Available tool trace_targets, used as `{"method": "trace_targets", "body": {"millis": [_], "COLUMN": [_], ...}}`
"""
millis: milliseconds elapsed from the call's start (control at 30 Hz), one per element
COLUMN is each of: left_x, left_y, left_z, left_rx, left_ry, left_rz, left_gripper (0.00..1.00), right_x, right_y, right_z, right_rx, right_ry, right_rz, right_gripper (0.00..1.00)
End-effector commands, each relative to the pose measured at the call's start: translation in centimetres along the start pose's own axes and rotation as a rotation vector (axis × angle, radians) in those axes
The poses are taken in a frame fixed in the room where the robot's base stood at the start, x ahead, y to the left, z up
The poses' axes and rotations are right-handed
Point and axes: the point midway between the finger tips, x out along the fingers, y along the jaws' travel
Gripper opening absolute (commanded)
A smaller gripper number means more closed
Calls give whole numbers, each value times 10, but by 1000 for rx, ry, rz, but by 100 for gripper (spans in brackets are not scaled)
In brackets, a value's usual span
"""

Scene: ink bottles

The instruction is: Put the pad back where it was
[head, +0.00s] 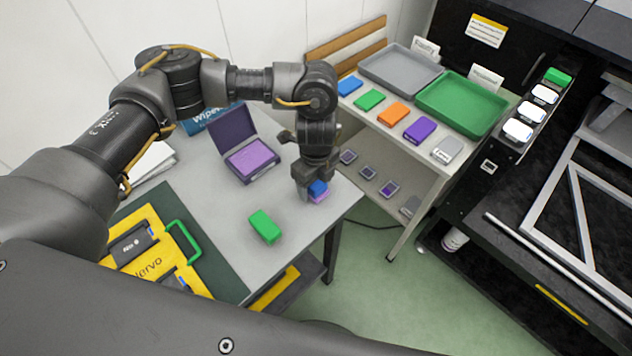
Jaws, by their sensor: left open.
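My left gripper (316,180) points down at the right part of the grey table. It is open, with a small blue block (318,187) at its fingertips. A thin purple-pink layer (319,197) shows directly under the blue; I cannot tell whether they are one piece. The fingers partly hide both. An open purple case (233,128) with a lilac pad surface (252,158) stands on the table left of the gripper. A green block (265,227) lies on the table, nearer to me. My right gripper is not in view.
A side shelf (377,128) carries a row of blue, green, orange, purple and grey pads, with a grey tray (400,70) and green tray (462,103) behind. Small dark items sit on its lower level. A yellow case (150,260) lies on a dark green mat at left.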

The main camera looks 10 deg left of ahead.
Motion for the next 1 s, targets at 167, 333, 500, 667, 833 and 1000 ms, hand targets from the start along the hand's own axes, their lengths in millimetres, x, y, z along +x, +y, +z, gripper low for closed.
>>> {"method": "trace_targets", "body": {"millis": [167,333,500,667,833,1000], "left_x": [-32,-68,-98,-114,-119,-119], "left_y": [-2,-1,-1,0,0,0], "left_z": [1,1,1,0,0,0], "left_rx": [4,3,2,0,-1,0], "left_ry": [-4,-4,-3,-1,0,0], "left_rz": [-6,-6,-4,-2,0,0], "left_gripper": [66,66,66,66,66,66], "right_x": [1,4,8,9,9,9], "right_y": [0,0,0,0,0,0], "right_z": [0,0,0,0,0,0], "right_rx": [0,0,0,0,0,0], "right_ry": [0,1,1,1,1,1], "right_rz": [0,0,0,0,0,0], "right_gripper": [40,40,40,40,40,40]}}
